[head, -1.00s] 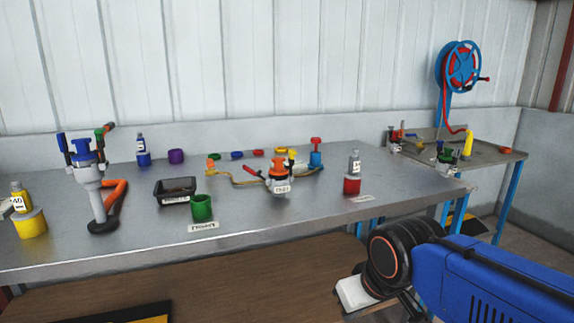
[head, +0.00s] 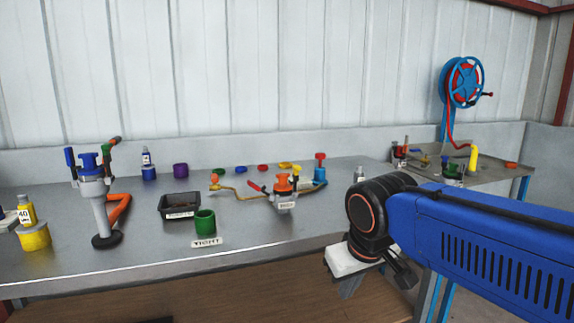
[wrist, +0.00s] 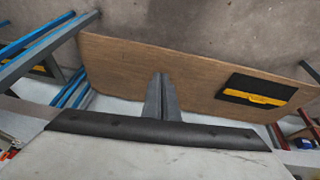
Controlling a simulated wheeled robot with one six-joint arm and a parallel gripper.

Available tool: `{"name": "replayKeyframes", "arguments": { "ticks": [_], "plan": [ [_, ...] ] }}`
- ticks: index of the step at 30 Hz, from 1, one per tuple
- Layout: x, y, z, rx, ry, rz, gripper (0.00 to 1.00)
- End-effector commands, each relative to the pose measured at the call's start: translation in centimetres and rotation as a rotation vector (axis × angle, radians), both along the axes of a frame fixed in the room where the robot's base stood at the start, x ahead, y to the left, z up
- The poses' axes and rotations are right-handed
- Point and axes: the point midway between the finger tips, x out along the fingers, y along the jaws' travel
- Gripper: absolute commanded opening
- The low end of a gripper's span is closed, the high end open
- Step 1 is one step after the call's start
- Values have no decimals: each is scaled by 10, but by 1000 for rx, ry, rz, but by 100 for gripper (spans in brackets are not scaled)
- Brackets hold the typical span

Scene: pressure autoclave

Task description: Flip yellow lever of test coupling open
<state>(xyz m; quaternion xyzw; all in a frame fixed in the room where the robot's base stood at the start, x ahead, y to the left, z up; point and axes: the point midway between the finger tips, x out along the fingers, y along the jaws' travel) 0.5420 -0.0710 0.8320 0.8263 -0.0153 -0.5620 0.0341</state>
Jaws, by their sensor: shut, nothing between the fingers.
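The coupling unit (head: 284,200) with an orange top stands on the grey bench, with a label plate at its foot. A small yellow part (head: 297,168) shows at its upper right, and a red lever (head: 257,187) points up-left from it. At this size I cannot tell how the yellow part is set. My gripper (head: 350,288) hangs in front of the bench's front edge, to the right of and well apart from the coupling. In the wrist view its fingers (wrist: 161,95) are together and empty, above the brown lower shelf. The coupling is not in the wrist view.
A green cup (head: 205,222), a black tray (head: 180,209) and a blue-topped stand (head: 92,190) are left of the coupling. A blue hose reel (head: 461,83) is at the back right. The brown lower shelf (wrist: 190,75) carries a black and yellow panel (wrist: 258,96).

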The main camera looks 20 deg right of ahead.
Motion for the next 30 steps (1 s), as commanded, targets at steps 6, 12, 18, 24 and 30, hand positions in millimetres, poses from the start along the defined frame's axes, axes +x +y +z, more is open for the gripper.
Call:
{"name": "replayKeyframes", "arguments": {
  "ticks": [6,12,18,24,30],
  "plan": [
    [49,5,56,-66,19,-4,0],
    [94,14,102,-127,27,-21,0],
    [139,28,146,-190,21,-49,0],
    [183,48,185,-250,9,-85,0],
    [224,73,222,-306,-18,-130,0]
  ]
}}
